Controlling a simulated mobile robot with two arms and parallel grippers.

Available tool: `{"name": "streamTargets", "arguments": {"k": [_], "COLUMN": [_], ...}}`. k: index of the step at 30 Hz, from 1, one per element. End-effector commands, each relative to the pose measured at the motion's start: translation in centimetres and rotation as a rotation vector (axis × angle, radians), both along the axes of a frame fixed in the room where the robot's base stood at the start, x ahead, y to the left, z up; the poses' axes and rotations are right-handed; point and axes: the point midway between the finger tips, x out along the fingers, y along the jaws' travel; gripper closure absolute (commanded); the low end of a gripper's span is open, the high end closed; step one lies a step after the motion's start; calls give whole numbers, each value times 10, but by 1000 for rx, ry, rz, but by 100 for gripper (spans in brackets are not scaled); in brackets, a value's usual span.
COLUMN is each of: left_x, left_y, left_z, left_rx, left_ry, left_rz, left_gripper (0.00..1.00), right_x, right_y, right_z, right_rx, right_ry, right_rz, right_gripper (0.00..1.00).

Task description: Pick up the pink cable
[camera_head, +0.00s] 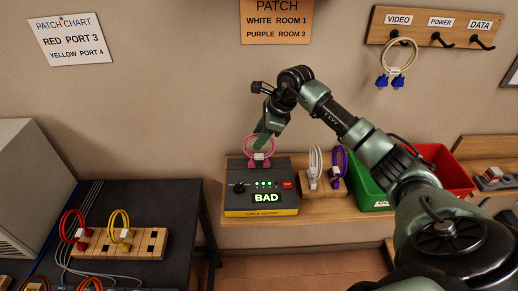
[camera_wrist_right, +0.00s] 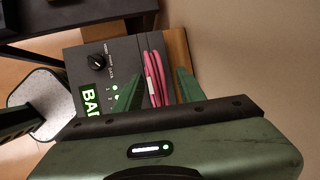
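The pink cable (camera_head: 259,147) stands as a loop at the back of the cable tester (camera_head: 250,209), whose lit screen reads BAD. My right gripper (camera_head: 264,136) reaches down over the tester from behind and partly overlaps the pink loop. In the right wrist view its two green fingers (camera_wrist_right: 158,90) are spread apart. The pink cable (camera_wrist_right: 155,78) shows in the gap between them, and I cannot see contact on either side. My left gripper is in neither view.
White (camera_head: 315,163) and purple (camera_head: 339,162) cables stand in a wooden block right of the tester. A green bin (camera_head: 370,190) and a red bin (camera_head: 448,168) are beyond. Red and yellow cables stand on a wooden rack (camera_head: 150,244) at left. A cream cable (camera_head: 401,58) hangs above.

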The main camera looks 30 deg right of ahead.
Motion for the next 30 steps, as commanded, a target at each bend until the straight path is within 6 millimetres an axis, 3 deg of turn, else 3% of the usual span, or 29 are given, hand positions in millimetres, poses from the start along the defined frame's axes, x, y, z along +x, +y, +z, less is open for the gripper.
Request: {"name": "streamTargets", "arguments": {"k": [3,8,30], "left_x": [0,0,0], "left_y": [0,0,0], "left_z": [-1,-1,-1], "left_rx": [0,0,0], "left_ry": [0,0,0], "left_rz": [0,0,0], "left_gripper": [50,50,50], "right_x": [0,0,0], "right_y": [0,0,0], "right_z": [0,0,1], "right_rx": [0,1,1], "right_ry": [0,-1,-2], "right_rz": [0,0,0], "right_gripper": [60,100,100]}}
